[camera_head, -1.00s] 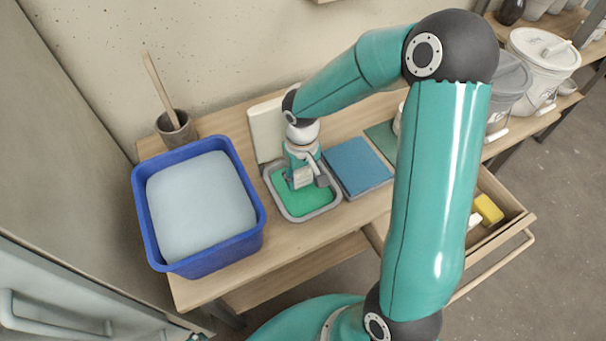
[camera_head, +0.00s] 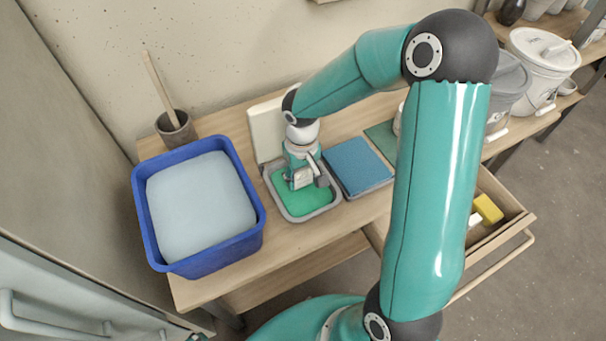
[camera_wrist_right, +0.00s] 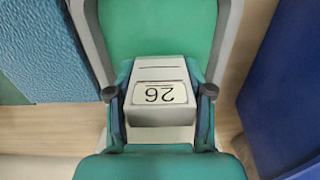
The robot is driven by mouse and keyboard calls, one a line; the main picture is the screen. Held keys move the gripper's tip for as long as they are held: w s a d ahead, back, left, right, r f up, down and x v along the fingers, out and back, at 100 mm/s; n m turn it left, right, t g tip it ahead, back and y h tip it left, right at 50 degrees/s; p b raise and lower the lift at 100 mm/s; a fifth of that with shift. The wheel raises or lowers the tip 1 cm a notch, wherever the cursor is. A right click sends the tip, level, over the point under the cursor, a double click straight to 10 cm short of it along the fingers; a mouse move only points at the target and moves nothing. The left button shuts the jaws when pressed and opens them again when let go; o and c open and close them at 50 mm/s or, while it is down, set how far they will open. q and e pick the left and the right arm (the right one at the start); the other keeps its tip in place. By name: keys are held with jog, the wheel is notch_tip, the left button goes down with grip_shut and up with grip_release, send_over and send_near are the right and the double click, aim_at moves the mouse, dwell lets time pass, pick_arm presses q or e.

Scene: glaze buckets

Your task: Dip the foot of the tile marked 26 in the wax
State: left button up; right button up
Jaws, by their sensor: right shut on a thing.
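The tile marked 26 (camera_wrist_right: 158,97) is pale grey and fills the middle of the right wrist view, its number upside down there. My right gripper (camera_wrist_right: 159,91) is shut on it, one finger at each side. In the head view my right gripper (camera_head: 305,182) points down over the grey tray (camera_head: 303,217) of green wax (camera_head: 309,203). The tile (camera_head: 301,178) is over the wax within the tray's outline. I cannot tell whether its foot touches the wax. My left gripper is not in clear view.
A blue tub (camera_head: 212,262) with a pale blue-grey filling stands left of the tray. A blue pad (camera_head: 356,166) lies just right of it, and a cream block (camera_head: 266,130) stands behind. A pot (camera_head: 175,128) is at the back left. An open drawer (camera_head: 504,235) juts out at right.

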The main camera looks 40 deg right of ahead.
jog(key=shift+r, duration=0.15)
notch_tip(320, 180, up, 4)
jog(key=p, duration=0.3)
jog(key=shift+r, duration=0.15)
jog(key=shift+w+a, duration=0.1)
